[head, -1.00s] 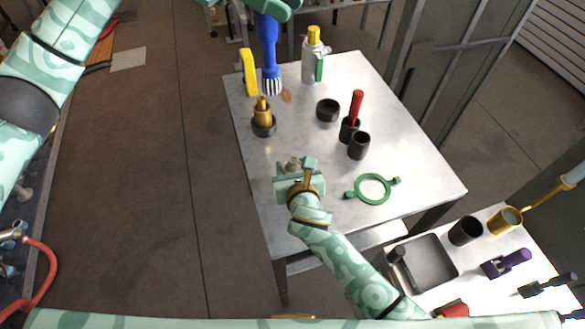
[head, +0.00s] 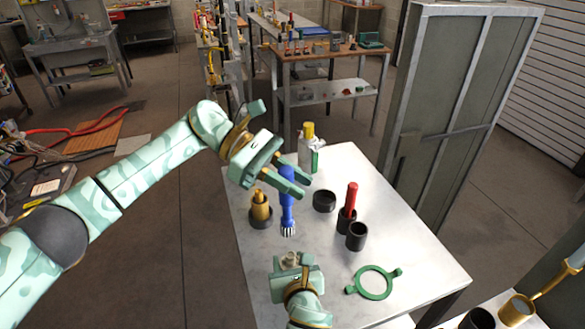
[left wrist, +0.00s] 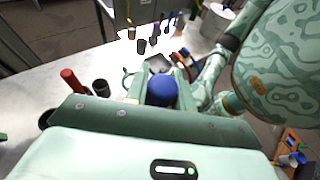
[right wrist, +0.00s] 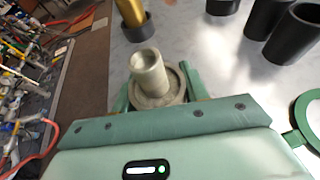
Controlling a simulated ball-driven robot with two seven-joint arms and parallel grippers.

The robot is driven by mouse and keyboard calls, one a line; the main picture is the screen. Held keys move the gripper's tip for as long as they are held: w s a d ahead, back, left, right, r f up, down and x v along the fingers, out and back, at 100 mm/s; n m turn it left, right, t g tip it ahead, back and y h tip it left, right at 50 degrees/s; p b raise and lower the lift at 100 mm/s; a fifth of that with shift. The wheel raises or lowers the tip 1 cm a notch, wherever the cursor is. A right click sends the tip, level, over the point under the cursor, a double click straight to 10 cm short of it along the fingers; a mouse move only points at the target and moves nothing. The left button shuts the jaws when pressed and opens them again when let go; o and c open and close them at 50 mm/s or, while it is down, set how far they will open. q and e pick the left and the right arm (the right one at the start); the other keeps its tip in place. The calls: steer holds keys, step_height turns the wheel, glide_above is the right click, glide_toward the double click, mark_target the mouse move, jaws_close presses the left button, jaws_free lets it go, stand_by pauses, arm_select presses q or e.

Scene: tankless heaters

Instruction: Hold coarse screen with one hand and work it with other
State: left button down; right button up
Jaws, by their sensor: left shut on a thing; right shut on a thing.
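The coarse screen (head: 291,259) appears to be the small beige flanged cylinder between the fingers of my right gripper (head: 292,268), low at the table's near left. In the right wrist view the screen (right wrist: 149,78) stands with its round end up between the two fingers. My left gripper (head: 297,182) is shut on a blue brush (head: 287,207) that hangs bristles down. The bristles appear just beyond the screen with a gap between; their height above the table is hard to tell. In the left wrist view the brush's round blue end (left wrist: 161,92) shows between the fingers.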

arm_select(q)
steer(key=shift+s+f, duration=0.15)
steer(key=shift+f, duration=2.05)
steer(key=shift+r, duration=3.7)
